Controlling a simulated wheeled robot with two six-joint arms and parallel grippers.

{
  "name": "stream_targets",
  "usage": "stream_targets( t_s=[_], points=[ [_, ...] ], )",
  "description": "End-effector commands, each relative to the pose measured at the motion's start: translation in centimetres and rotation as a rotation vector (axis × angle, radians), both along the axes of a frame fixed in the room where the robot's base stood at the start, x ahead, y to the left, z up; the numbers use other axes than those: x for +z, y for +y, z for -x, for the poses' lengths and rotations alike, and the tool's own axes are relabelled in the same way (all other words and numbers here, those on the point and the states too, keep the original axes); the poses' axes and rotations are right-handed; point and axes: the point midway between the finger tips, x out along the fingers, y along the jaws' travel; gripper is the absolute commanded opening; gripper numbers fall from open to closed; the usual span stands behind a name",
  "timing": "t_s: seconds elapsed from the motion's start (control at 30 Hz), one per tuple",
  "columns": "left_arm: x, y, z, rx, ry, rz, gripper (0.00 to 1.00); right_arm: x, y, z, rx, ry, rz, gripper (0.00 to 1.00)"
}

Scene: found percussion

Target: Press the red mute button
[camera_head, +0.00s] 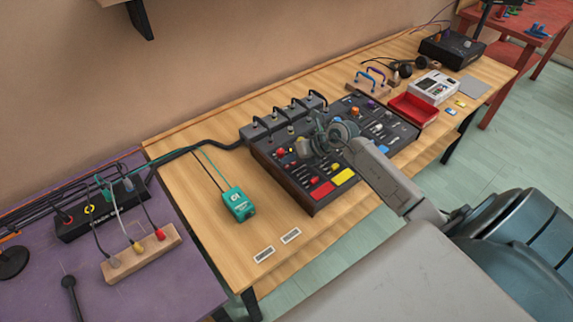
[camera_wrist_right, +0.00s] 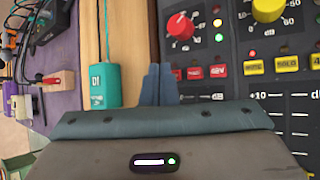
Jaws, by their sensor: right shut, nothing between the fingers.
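The mixer (camera_head: 327,198) is a dark console on the wooden table, with knobs, sliders and red and yellow buttons. In the right wrist view small red buttons (camera_wrist_right: 194,73) sit in a row below a red knob (camera_wrist_right: 180,26); their labels are too small to read surely. My right gripper (camera_head: 316,143) is above the mixer, shut and empty. In the right wrist view its fingertips (camera_wrist_right: 160,70) appear just left of the red buttons. My left gripper is not in view.
A teal box (camera_head: 239,204) with a cable stands left of the mixer. A red tray (camera_head: 413,109) and a white device (camera_head: 434,87) are to its right. A purple surface (camera_head: 165,290) with a wooden jack block (camera_head: 141,253) is at left.

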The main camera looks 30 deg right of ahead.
Motion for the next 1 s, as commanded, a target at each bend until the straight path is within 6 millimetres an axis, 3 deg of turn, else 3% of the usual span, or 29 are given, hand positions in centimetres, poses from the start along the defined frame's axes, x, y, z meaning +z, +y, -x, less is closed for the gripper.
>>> stream_targets(
  t_s=[0.37,1.0],
  points=[
    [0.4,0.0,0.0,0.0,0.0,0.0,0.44,0.6,0.0,0.0,0.001,0.0,0.001,0.0],
    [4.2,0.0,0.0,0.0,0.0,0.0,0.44,6.1,0.0,0.0,0.001,0.001,0.0,0.0]
  ],
)
